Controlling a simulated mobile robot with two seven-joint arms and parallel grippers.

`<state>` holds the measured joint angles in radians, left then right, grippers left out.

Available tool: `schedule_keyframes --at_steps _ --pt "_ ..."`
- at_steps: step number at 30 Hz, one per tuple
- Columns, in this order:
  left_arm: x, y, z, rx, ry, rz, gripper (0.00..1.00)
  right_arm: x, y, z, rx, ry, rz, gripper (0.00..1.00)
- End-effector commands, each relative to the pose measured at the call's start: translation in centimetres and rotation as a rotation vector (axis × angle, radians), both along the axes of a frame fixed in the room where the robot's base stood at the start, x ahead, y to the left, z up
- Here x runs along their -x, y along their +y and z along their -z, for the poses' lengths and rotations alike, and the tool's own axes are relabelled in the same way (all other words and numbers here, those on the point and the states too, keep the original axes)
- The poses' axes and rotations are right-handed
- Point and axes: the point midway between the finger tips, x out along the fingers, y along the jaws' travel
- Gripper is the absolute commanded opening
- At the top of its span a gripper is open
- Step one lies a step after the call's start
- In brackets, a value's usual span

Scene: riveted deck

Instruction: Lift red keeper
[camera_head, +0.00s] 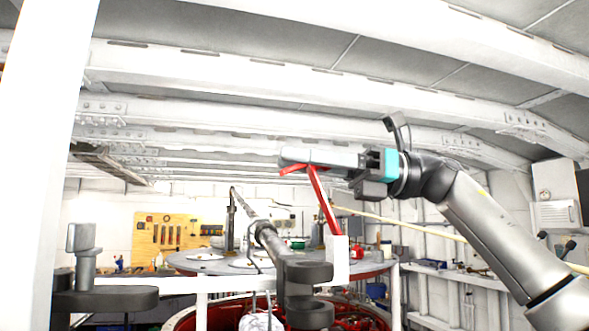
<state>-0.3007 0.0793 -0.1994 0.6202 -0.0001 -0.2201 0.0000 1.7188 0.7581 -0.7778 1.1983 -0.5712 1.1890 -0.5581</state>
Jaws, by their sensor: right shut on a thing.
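The red keeper (325,202) is a slim red bar with a short arm bent off to the left at its top. It stands tilted in the middle of the head view, its lower end at a white post (336,258). My right gripper (296,158) reaches in from the right and is shut on the keeper's upper end. The fingers hide part of that end. I cannot tell whether the keeper's lower end touches the post or is behind it. My left gripper is not in view.
A grey rod with a dark clamp (305,291) stands in front, left of the keeper. A round grey table (190,262) lies behind, with a red-rimmed well below. A white column (45,150) blocks the left. A tool board (165,238) hangs at the back. White beams cross overhead.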

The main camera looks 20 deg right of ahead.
Motion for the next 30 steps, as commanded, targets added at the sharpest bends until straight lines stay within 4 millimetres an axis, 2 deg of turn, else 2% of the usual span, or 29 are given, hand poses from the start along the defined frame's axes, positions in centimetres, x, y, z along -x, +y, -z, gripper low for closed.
schedule_keyframes --at_steps 18,30 --pt "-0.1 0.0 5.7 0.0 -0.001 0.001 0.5 -0.4 -4.8 -0.6 -0.463 0.015 0.009 0.0" --pt "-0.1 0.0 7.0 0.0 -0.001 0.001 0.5 -0.4 -6.1 -0.9 -0.589 0.018 0.009 0.0"
